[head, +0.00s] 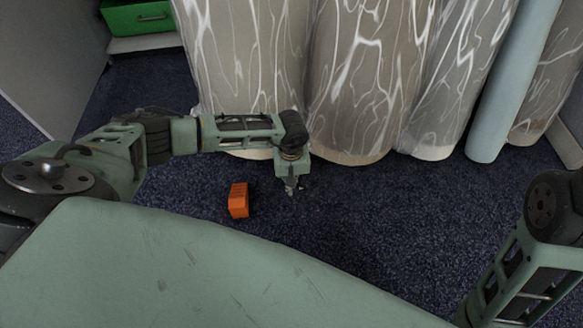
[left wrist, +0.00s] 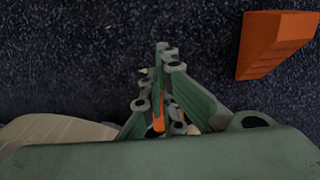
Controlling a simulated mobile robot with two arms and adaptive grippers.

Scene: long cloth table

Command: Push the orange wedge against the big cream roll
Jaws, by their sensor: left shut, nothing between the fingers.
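The orange wedge (head: 238,200) lies on the dark blue speckled surface, in front of the patterned rolls and apart from them. It also shows at the upper right of the left wrist view (left wrist: 275,45). Large cream-grey rolls with pale veins stand behind it, one at left (head: 245,65) and one in the middle (head: 360,85); I cannot tell which is the big cream roll. My left gripper (head: 291,188) points down, shut and empty, right of the wedge and not touching it. Its closed fingers show in the left wrist view (left wrist: 163,52). My right gripper is out of view.
More patterned rolls (head: 455,80) and a slim pale blue roll (head: 505,80) stand at the back right. A green box (head: 138,18) is at the far upper left. The dark surface is clear right of my left gripper. A tan edge (left wrist: 60,132) shows lower left in the wrist view.

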